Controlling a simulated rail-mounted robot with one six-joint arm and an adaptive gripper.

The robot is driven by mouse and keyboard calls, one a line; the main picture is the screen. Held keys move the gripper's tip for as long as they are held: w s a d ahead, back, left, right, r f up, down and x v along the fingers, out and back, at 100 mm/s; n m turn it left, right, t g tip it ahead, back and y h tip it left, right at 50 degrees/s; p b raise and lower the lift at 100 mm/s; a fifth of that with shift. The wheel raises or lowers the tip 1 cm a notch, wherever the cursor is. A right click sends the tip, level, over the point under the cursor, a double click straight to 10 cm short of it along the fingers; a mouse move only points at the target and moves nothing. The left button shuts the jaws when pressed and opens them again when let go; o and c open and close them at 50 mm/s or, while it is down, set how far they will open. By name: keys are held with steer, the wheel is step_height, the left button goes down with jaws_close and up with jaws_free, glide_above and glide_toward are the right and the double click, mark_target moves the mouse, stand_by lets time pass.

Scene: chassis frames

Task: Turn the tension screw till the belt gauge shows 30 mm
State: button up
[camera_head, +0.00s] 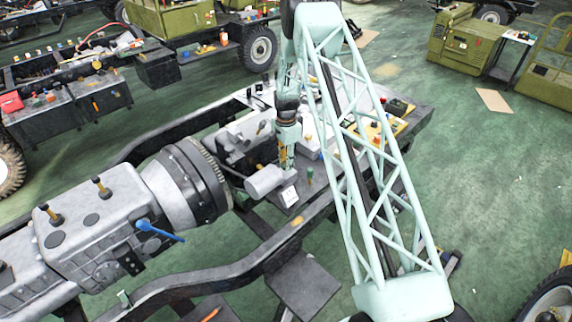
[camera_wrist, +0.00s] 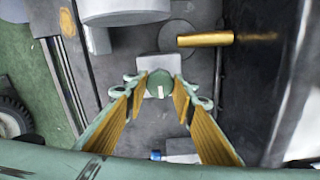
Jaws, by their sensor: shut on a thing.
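In the wrist view, a round green knob (camera_wrist: 158,84) with a pale mark on top sits in front of a light grey block (camera_wrist: 158,62). I take it for the tension screw. My gripper (camera_wrist: 160,88) has its two gold-padded fingers on either side of the knob, shut on it. In the head view, my gripper (camera_head: 287,162) points down at the bench beside a grey cylinder (camera_head: 265,181). The knob is hidden there. A small white plate (camera_head: 289,197) with dark marks stands just below; it may be the belt gauge, but no reading is legible.
A brass-coloured rod (camera_wrist: 205,39) lies near the knob in the wrist view. A green-topped peg (camera_head: 310,173) stands right of my gripper. Small items crowd the bench behind.

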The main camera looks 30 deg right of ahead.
steer(key=shift+f, duration=0.1)
steer(key=n+b, duration=0.8)
steer(key=n, duration=0.3)
steer(key=shift+b, duration=0.3)
steer(key=n+b, duration=0.2)
steer(key=n, duration=0.4)
steer(key=n+b, duration=0.2)
steer(key=n, duration=0.4)
steer(key=shift+n, duration=0.3)
stand_by(0.4)
steer(key=o, duration=0.9)
